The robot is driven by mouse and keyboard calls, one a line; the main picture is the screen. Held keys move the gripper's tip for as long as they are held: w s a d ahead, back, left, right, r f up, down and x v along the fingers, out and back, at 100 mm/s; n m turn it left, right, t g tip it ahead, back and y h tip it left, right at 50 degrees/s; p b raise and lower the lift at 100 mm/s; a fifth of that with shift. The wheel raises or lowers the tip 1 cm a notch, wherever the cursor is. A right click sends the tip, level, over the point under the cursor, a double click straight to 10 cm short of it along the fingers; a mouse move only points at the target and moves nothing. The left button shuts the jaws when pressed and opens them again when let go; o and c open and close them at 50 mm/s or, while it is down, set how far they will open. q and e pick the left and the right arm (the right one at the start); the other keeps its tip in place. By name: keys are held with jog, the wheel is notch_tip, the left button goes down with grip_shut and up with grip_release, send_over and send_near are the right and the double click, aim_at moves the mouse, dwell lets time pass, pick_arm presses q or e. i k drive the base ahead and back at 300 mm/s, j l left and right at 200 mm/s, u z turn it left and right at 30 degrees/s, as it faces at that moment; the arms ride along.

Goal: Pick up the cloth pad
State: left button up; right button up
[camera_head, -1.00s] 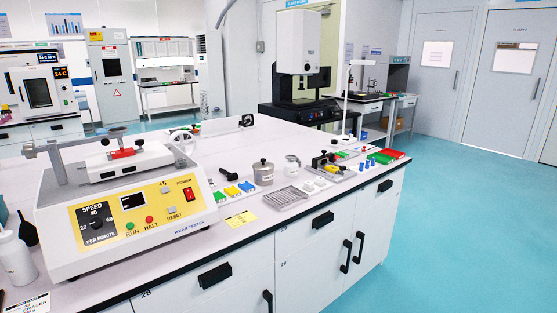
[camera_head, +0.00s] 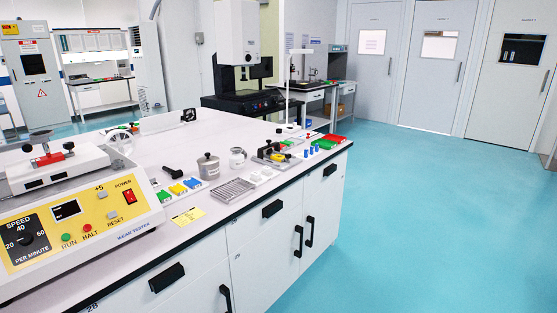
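I cannot tell for certain which small item is the cloth pad. Small blocks in green (camera_head: 163,196), yellow (camera_head: 178,189) and blue (camera_head: 193,183) lie in a row on the bench, right of the wear tester (camera_head: 75,205). Small white pieces (camera_head: 262,175) lie further right, beside a ridged metal tray (camera_head: 234,190). Neither of my grippers shows in the head view.
The white bench (camera_head: 130,265) has a black front edge and drawers. A metal pot (camera_head: 208,167), a glass jar (camera_head: 238,158), a yellow note (camera_head: 188,216) and a red tray (camera_head: 331,139) stand or lie on it. The blue floor (camera_head: 420,230) at right is clear.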

aim_at(255, 176)
jog(key=i+l, duration=0.1)
jog(key=l, duration=0.4)
jog(key=i+l+u, duration=0.15)
jog(key=l, duration=0.8)
jog(key=i+u, duration=0.05)
